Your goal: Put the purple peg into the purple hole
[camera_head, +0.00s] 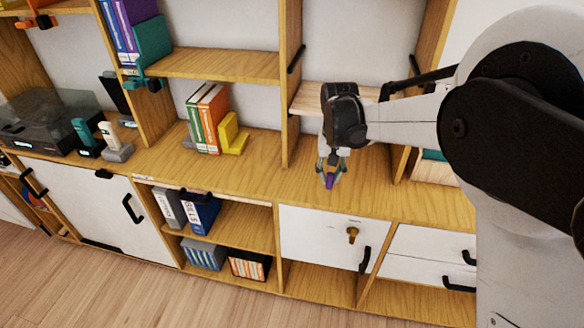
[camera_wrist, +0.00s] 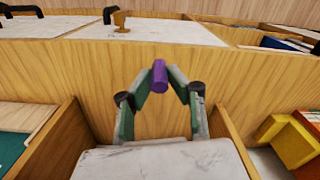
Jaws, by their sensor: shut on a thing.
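The purple peg (camera_head: 330,181) is between the fingertips of my gripper (camera_head: 331,168), above the wooden cabinet top in the head view. In the wrist view my gripper (camera_wrist: 160,79) is shut on the purple peg (camera_wrist: 160,70), a short cylinder that stands roughly upright between the two fingers. I cannot make out a purple hole in either view. My arm covers the right part of the head view.
The wooden cabinet top (camera_head: 260,170) is clear around the gripper. Orange, green and white binders and a yellow bookend (camera_head: 232,135) stand to its left. A wooden upright (camera_head: 290,85) and a shelf are behind. A white door (camera_head: 322,242) with a brass knob is below.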

